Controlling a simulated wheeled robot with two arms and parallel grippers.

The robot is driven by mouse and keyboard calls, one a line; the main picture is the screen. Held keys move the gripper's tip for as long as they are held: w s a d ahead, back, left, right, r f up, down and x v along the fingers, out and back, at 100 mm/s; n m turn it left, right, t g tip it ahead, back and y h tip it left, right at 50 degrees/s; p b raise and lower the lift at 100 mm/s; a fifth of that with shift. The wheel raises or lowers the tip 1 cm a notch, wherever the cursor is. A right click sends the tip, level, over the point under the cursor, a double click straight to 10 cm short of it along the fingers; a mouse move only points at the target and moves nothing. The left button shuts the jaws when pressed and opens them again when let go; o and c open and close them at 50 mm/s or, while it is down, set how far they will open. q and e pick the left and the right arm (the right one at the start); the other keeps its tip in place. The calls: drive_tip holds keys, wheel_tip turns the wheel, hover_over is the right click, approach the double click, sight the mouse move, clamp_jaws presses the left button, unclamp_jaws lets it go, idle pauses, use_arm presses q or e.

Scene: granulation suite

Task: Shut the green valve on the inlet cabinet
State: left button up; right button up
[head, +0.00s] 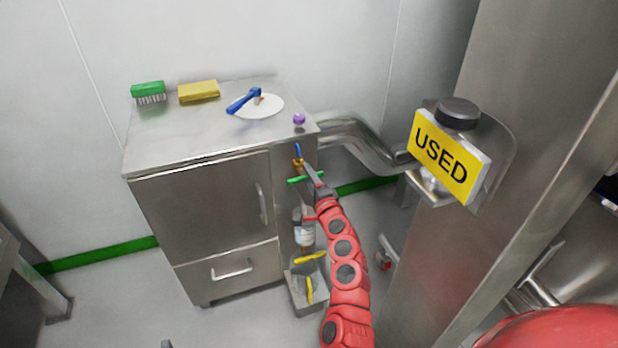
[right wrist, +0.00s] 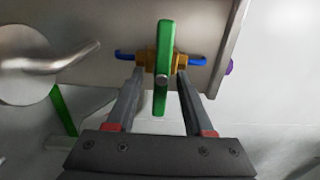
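The green valve handle (head: 303,179) is on the right side of the steel inlet cabinet (head: 205,205), on a brass body (head: 298,163) with a blue pipe. In the right wrist view the green handle (right wrist: 165,50) stands crosswise to the blue pipe (right wrist: 125,56). My right gripper (head: 312,176) is at the valve. In the wrist view its fingers (right wrist: 159,74) are apart, one on each side of the handle, with gaps showing. Their tips overlap the brass body (right wrist: 150,60) in the picture; I cannot tell whether they touch it.
On the cabinet top are a green brush (head: 148,89), a yellow sponge (head: 199,91) and a white dish (head: 262,106) with a blue tool. A steel pipe (head: 360,142) and a "USED" sign (head: 440,155) are at right.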

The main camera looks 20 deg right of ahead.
drive_tip(key=shift+s, duration=0.1)
drive_tip(key=s, duration=1.7)
drive_tip(key=shift+d+p, duration=0.3)
drive_tip(key=shift+p, duration=0.1)
drive_tip(key=shift+s, duration=0.1)
